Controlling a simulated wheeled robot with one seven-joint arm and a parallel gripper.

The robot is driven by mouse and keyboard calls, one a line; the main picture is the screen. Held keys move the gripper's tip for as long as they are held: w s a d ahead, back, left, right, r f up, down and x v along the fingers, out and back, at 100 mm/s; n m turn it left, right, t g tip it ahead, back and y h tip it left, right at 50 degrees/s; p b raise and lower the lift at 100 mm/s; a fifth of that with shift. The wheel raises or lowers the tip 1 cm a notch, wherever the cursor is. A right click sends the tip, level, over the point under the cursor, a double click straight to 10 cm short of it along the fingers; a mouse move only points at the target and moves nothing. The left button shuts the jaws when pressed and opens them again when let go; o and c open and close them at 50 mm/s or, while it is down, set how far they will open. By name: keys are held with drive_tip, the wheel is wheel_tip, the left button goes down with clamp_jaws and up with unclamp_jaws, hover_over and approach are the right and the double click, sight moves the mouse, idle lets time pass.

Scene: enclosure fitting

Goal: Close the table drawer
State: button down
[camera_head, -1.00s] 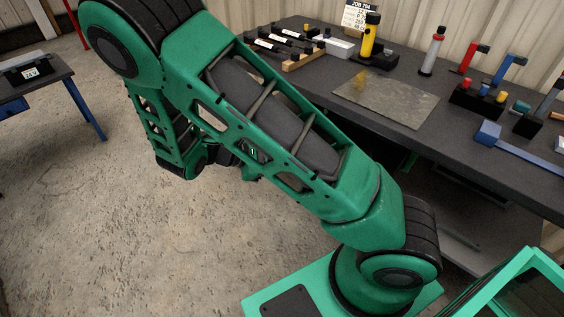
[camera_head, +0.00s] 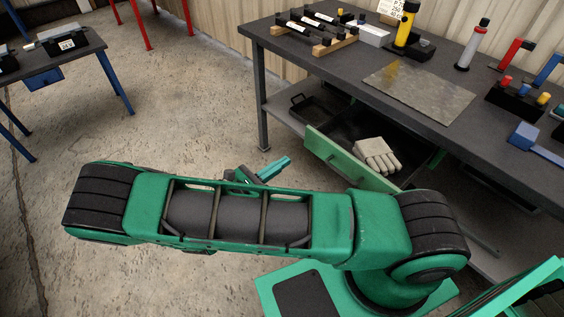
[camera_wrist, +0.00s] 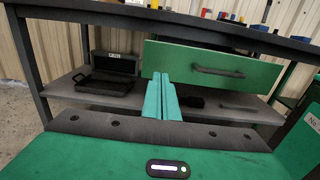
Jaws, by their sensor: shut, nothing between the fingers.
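The table drawer (camera_head: 338,152) stands pulled out under the dark workbench (camera_head: 340,85). Its front is green, and a pair of pale gloves (camera_head: 376,154) lies inside. In the wrist view the drawer's green front (camera_wrist: 225,72) faces me, with a dark bar handle (camera_wrist: 218,72) across it. My gripper (camera_head: 287,161) is shut and empty, to the left of the drawer front and apart from it in the head view. In the wrist view its teal fingers (camera_wrist: 161,82) are together and overlap the lower left part of the drawer front; the distance left between them is hard to tell.
A black open case (camera_wrist: 108,75) sits on the lower shelf (camera_wrist: 75,85), left of the drawer. A bench leg (camera_head: 262,110) stands left of it. Tools and a metal plate (camera_head: 418,92) lie on the bench top.

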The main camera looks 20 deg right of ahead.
sight(313, 142)
drive_tip(key=x, duration=1.1)
drive_tip(key=shift+d, duration=0.15)
